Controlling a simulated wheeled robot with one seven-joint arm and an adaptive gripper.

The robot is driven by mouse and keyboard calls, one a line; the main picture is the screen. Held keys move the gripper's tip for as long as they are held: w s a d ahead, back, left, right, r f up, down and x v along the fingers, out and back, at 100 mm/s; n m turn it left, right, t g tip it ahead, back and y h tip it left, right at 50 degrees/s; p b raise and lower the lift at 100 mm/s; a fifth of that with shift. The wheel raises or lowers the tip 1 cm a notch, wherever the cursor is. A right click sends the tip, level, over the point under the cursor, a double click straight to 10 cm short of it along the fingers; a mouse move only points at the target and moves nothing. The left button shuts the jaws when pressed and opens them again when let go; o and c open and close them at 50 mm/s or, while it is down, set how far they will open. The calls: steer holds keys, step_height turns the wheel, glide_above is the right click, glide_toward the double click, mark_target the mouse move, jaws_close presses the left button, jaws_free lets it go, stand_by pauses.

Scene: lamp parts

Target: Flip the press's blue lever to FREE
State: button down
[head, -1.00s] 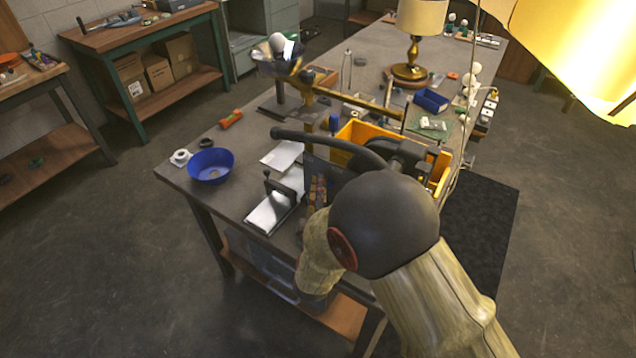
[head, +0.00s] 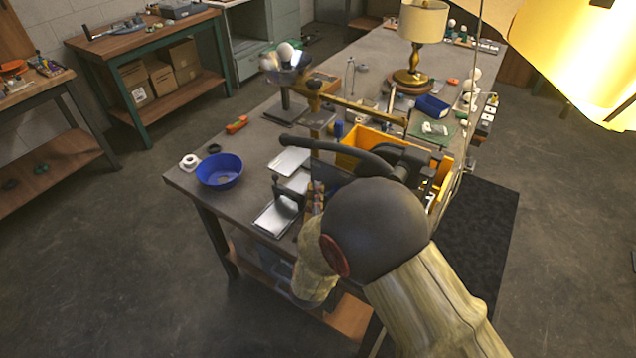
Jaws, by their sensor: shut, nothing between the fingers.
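A black curved handle (head: 340,147) reaches left from a dark machine (head: 402,158) at the near right of the workbench. It looks like the press, but my arm covers its lower part. My arm's dark round joint (head: 375,232) and wood-coloured links fill the lower middle, in front of the bench's near edge. My gripper is hidden, so its place relative to the lever does not show.
A brass-armed stand (head: 345,104) and table lamp (head: 421,22) stand farther back. Floor to the left is open.

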steer(key=a+f+p+v, duration=0.1)
steer(key=v, duration=0.5)
steer(key=shift+s+f, duration=0.1)
stand_by(0.4)
